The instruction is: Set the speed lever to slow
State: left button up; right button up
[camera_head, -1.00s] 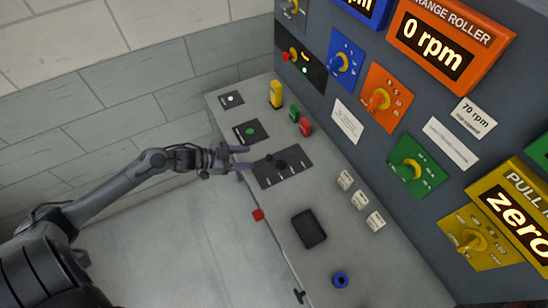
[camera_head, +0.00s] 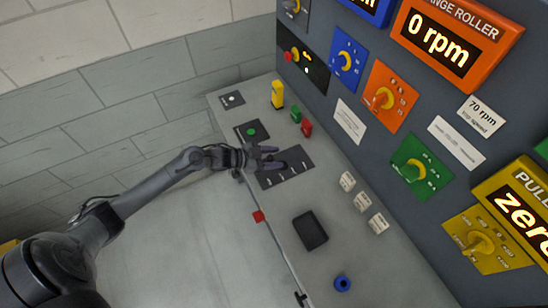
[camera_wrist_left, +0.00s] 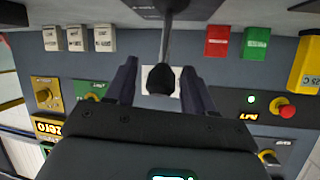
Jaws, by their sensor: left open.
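The speed lever has a black knob (camera_wrist_left: 161,79) on a grey shaft, in the left wrist view's middle. Its dark slotted plate (camera_head: 291,172) lies on the console top in the head view, with small white markings too small to read. My left gripper (camera_head: 275,157) is over the plate's upper left part and hides the lever there. In the left wrist view my left gripper (camera_wrist_left: 158,73) is open, with one finger on each side of the knob. Whether a finger touches the knob I cannot tell. My right gripper is not in view.
Green (camera_head: 296,116) and red (camera_head: 307,128) blocks and a yellow switch (camera_head: 277,95) stand behind the plate. A green button plate (camera_head: 251,131) is to the left. A black pad (camera_head: 310,230) lies nearer. The upright panel has an orange display (camera_head: 445,45) reading 0 rpm.

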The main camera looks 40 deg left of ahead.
pick_arm(q)
jog(key=shift+w+d+f, duration=0.1)
jog(key=shift+w+d, duration=0.05)
jog(key=shift+w, duration=0.05)
jog(key=shift+c, duration=0.4)
